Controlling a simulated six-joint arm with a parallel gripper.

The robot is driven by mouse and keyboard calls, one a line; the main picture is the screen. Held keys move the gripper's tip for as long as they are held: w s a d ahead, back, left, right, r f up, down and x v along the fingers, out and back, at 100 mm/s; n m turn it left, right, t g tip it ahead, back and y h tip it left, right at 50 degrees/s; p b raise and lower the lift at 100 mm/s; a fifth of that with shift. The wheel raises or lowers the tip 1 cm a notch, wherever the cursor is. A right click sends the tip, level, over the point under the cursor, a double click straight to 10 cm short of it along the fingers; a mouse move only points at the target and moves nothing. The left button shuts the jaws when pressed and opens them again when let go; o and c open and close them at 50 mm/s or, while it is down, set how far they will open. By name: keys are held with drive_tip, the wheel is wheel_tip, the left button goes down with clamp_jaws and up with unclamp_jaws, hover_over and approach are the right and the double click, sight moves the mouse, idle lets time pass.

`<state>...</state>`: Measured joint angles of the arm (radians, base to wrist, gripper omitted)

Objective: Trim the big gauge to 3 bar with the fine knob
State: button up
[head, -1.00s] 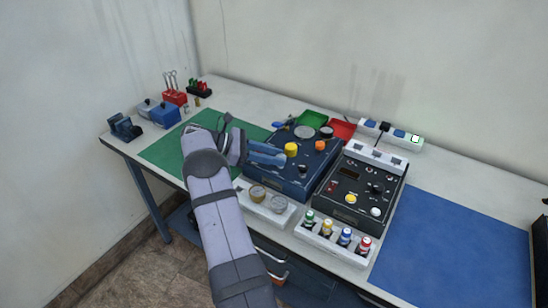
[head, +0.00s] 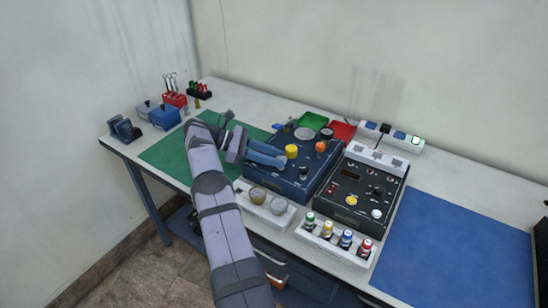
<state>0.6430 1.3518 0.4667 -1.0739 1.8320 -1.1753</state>
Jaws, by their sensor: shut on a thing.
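A dark blue panel box (head: 275,182) stands mid-table. A yellow knob (head: 292,151), an orange knob (head: 320,147) and a small black knob (head: 303,173) are on its top. No label is readable, so I cannot tell for certain which is the fine knob. A large pale round dial (head: 304,133), probably the big gauge, is at the back of the box; its needle and reading are too small to tell. My gripper (head: 285,160) reaches in from the left, its fingers shut at the yellow knob. The fingers partly hide the box top and their contact.
A black control box (head: 352,215) stands close on the right, with a rack of several coloured-cap bottles (head: 335,242) in front. Two round jars (head: 267,201) sit before the blue box. A green mat (head: 165,155) lies left; the blue mat (head: 450,245) at right is clear.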

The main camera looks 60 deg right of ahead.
idle(0.3)
drive_tip(key=o, duration=1.1)
drive_tip(key=shift+c, duration=0.2)
wheel_tip(320, 180, up, 10)
drive_tip(key=p, duration=0.2)
